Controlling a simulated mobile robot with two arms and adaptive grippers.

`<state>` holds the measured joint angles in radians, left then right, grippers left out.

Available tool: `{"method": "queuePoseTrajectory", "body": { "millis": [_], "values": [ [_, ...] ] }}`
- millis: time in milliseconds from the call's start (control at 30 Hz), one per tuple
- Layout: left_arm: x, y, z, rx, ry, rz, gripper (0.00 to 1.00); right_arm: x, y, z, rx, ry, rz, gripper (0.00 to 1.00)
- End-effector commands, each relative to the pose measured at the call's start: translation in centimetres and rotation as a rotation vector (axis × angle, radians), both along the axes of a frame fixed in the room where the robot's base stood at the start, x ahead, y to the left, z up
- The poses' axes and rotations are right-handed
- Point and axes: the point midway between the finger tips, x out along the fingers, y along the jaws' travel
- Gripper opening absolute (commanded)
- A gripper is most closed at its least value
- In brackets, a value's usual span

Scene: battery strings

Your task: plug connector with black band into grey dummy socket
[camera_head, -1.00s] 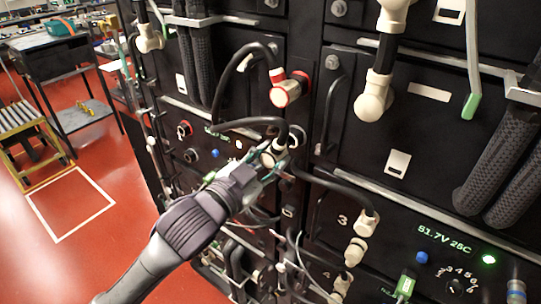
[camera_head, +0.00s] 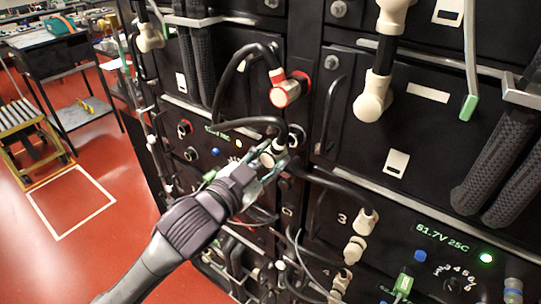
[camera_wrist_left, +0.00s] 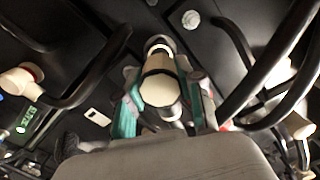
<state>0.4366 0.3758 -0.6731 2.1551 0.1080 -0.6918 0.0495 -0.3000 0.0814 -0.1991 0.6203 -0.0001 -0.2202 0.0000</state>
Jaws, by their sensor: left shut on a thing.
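My left gripper (camera_head: 262,172) comes in from the lower left and is shut on a cream connector with a black band (camera_head: 272,154). In the left wrist view the connector (camera_wrist_left: 160,88) sits between the teal-padded fingers (camera_wrist_left: 160,112), its black band showing near its far end. A black cable runs from the connector. A dark round socket (camera_head: 296,135) shows on the rack just right of the connector. In the left wrist view the connector's far end lies close to a pale ring on the panel; I cannot tell whether they touch. My right gripper is not in view.
A red-banded connector (camera_head: 286,90) is on the panel above. Black cables loop around the held connector. Cream connectors (camera_head: 366,221) sit at lower right. Thick braided hoses (camera_head: 497,165) hang on the right. Open red floor (camera_head: 130,230) lies to the left.

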Motion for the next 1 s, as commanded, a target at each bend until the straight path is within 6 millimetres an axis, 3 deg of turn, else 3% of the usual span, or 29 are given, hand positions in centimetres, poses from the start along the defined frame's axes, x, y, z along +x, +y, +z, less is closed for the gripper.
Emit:
{"method": "queuePoseTrajectory", "body": {
  "millis": [1000],
  "values": [
    [1.9,-1.4,0.1,-0.002,-0.003,0.000,0.00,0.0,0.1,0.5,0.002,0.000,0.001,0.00]
  ]
}}
